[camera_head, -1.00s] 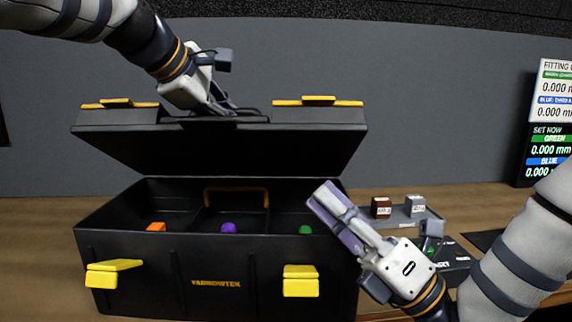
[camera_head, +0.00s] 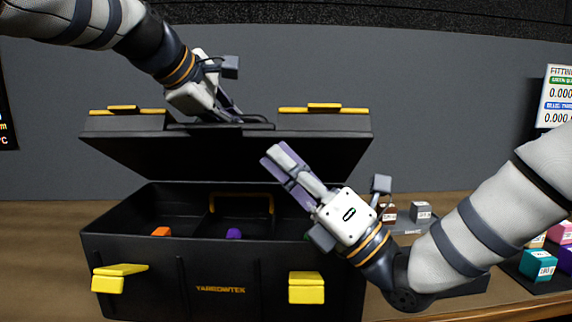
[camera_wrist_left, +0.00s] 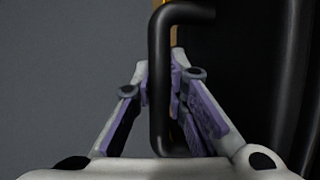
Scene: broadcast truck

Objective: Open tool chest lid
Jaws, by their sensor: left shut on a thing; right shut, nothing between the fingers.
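The black tool chest (camera_head: 215,270) stands on the wooden table with its lid (camera_head: 225,155) raised well off the body. Yellow latches (camera_head: 306,288) hang at its front. My left gripper (camera_head: 235,118) is at the top of the lid, shut on the black lid handle (camera_wrist_left: 160,95), which passes between its fingers in the left wrist view. My right gripper (camera_head: 284,172) is shut and empty, in front of the lid's right half and above the chest opening. An orange thing (camera_head: 161,232) and a purple thing (camera_head: 233,234) lie inside. A green one is mostly hidden by my right gripper.
Coloured blocks, including a teal one (camera_head: 538,265), sit at the far right. A display screen (camera_head: 557,97) stands behind. A grey wall is behind the chest.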

